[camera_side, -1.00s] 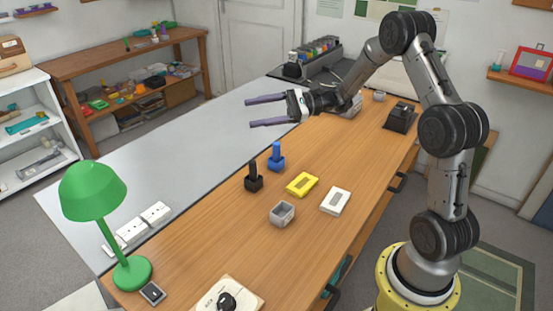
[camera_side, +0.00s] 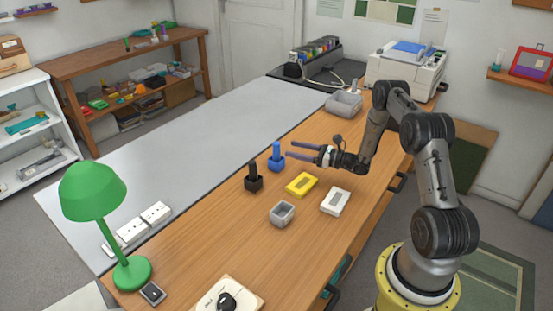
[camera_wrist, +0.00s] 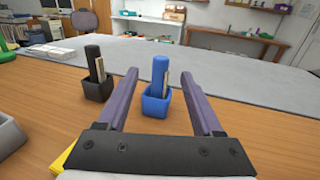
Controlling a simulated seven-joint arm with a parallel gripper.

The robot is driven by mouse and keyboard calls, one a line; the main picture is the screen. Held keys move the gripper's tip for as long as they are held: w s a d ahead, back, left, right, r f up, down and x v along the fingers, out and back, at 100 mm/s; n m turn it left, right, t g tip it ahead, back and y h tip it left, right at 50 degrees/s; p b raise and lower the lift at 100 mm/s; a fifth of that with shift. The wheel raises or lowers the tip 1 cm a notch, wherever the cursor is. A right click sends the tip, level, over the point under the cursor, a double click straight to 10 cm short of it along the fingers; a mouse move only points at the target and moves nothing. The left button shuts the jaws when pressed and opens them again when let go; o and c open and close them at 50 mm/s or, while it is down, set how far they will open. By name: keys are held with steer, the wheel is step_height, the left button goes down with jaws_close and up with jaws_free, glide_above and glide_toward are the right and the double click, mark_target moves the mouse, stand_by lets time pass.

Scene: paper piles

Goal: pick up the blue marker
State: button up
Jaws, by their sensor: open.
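The blue marker (camera_side: 276,149) stands upright in a small blue square holder (camera_side: 276,164) on the wooden desk. In the wrist view the blue marker (camera_wrist: 160,72) and its blue holder (camera_wrist: 157,104) appear ahead, between the lines of my two fingers. A pale strip stands beside the marker in the holder. My gripper (camera_side: 303,152) is open and empty, level and low over the desk, just right of the marker. Its fingers point toward the marker. In the wrist view the gripper (camera_wrist: 160,88) shows both purple fingers spread apart.
A black marker in a black holder (camera_side: 254,183) stands left of the blue one. A yellow box (camera_side: 302,184), a white box (camera_side: 335,201) and a grey cup (camera_side: 282,213) lie nearer. A green lamp (camera_side: 95,195) is at left. The grey tabletop (camera_side: 190,150) behind is mostly clear.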

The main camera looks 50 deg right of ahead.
mark_target(276, 143)
steer(key=shift+x, duration=3.7)
steer(key=shift+d+f, duration=0.1)
jaws_close()
